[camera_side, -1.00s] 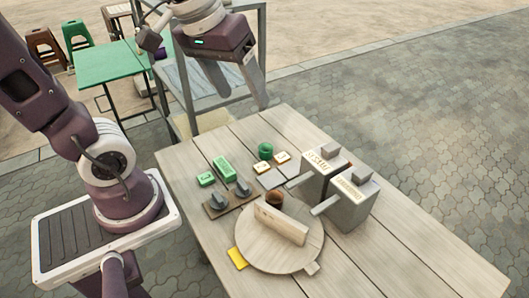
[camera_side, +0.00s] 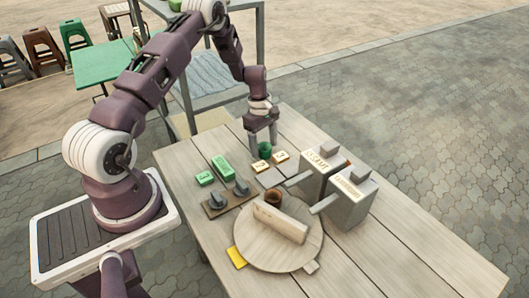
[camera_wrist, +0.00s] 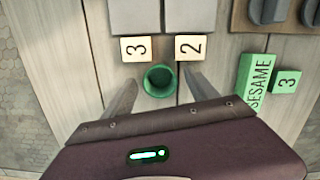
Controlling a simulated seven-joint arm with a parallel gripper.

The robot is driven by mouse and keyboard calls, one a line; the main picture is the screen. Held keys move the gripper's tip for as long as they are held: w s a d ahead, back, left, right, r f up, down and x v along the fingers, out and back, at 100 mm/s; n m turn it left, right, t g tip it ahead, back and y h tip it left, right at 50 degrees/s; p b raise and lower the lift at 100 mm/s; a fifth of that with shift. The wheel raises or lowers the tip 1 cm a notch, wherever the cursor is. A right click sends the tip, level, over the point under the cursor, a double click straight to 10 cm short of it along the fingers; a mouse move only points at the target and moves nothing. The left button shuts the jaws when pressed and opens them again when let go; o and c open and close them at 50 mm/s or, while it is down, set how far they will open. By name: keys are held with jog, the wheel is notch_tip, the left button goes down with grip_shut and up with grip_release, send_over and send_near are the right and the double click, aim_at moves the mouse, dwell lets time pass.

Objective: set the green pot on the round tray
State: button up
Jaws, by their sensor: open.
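The green pot (camera_side: 264,149) stands upright on the wooden table, near its far edge in the side view. In the wrist view the green pot (camera_wrist: 160,81) shows its open mouth. My gripper (camera_side: 263,143) is over the pot with its fingers pointing down; in the wrist view my gripper (camera_wrist: 161,92) is open, one finger on each side of the pot, with gaps visible. The round tray (camera_side: 255,255) lies nearer the front of the table.
Number tiles "2" (camera_wrist: 190,47) and "3" (camera_wrist: 135,48) lie close to the pot. Two grey block-shaped boxes (camera_side: 347,197) with handles stand right of it. Green blocks (camera_side: 222,166) and a dark knobbed panel (camera_side: 227,199) sit left. The table's right end is clear.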

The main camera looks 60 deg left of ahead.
jog(key=shift+f, duration=0.75)
grip_shut()
